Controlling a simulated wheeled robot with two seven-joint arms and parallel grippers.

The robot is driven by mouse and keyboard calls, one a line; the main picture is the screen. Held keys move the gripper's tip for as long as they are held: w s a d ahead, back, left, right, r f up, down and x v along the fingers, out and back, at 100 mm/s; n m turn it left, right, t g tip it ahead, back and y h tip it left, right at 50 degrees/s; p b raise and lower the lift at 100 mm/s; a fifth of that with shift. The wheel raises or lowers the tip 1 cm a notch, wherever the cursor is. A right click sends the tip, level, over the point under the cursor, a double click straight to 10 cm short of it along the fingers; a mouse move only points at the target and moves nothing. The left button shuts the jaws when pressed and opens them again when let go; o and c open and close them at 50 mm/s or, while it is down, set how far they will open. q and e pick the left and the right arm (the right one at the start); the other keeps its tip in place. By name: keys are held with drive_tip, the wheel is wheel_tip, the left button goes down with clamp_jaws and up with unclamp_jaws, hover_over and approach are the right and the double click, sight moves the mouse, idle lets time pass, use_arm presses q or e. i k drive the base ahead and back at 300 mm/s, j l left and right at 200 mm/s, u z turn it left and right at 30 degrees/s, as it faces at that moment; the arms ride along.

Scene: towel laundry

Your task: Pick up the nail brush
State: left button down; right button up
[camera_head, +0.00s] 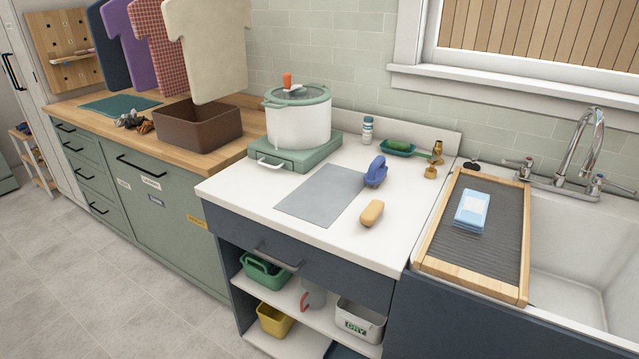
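Two small objects on the white counter (250,189) could be the nail brush. One is a tan, rounded oblong piece (372,213) lying near the counter's front right, to the right of the grey mat. It looks wooden or soap-like, and no bristles can be made out. The other is a blue piece with a looped handle (376,171), standing at the right edge of the grey mat. I cannot tell for sure which one is the nail brush. Neither of my grippers is in view, and nothing touches either object.
A grey mat (318,194) lies flat on the counter. A white lidded pot (298,122) stands on a green burner (290,152) behind it. A green dish (398,148), bottle (367,130) and brass pieces (432,165) stand at the back. A wooden-framed washboard (518,245) lies by the sink (570,295).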

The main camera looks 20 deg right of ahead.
sight(369, 216)
drive_tip(key=z, duration=1.15)
